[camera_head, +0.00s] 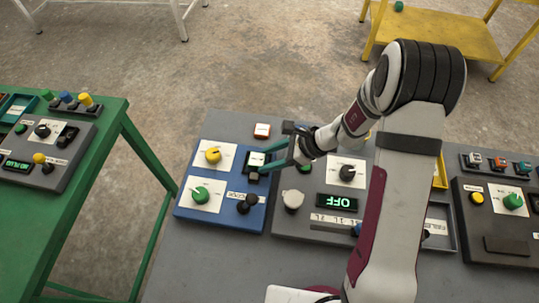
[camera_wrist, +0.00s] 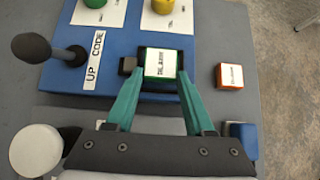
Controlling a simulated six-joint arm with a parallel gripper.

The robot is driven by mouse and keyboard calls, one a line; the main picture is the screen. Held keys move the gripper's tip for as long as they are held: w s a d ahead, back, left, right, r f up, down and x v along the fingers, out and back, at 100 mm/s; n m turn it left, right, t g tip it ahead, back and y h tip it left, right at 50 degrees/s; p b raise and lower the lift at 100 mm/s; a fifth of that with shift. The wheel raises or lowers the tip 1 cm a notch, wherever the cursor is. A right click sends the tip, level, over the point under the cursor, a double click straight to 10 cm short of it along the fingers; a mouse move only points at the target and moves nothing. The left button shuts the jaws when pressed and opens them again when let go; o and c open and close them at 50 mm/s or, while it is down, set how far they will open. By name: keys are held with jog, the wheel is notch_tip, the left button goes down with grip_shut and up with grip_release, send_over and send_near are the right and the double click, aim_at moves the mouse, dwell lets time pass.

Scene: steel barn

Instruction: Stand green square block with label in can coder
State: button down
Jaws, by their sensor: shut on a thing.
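The green square block (camera_wrist: 158,64), with a white label facing up, is between my two teal fingertips in the wrist view. My gripper (camera_wrist: 158,82) is shut on it. It also shows in the head view (camera_head: 262,167), where the block is hard to make out. The block is over the edge of the blue panel (camera_wrist: 118,72), at a dark holder (camera_wrist: 127,65) that shows beside it; I cannot tell whether it is seated there. In the head view the blue panel (camera_head: 228,212) carries yellow and green knobs and a black lever. Its label is only partly readable.
An orange block (camera_wrist: 231,76) with a white label lies beside the panel on the grey table; it also shows in the head view (camera_head: 262,130). A grey panel with an OFF display (camera_head: 338,202) and a white knob (camera_head: 293,200) stands close to the right.

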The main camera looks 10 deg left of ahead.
jog(key=shift+f, duration=0.3)
jog(key=shift+c, duration=1.4)
grip_release()
jog(key=shift+r, duration=0.3)
jog(key=v, duration=1.3)
jog(key=s+d+r+n+h, duration=0.1)
jog(key=s+r+n+h, duration=0.1)
jog(key=s+n, duration=0.2)
jog(key=s+d+r+n+h, duration=0.1)
jog(key=s+r+n+h, duration=0.1)
jog(key=s, duration=0.9)
jog(key=s+d+r+n+h, duration=0.2)
jog(key=s+r+n+h, duration=0.1)
jog(key=s+n, duration=0.3)
jog(key=shift+s+r, duration=0.6)
jog(key=shift+s, duration=0.25)
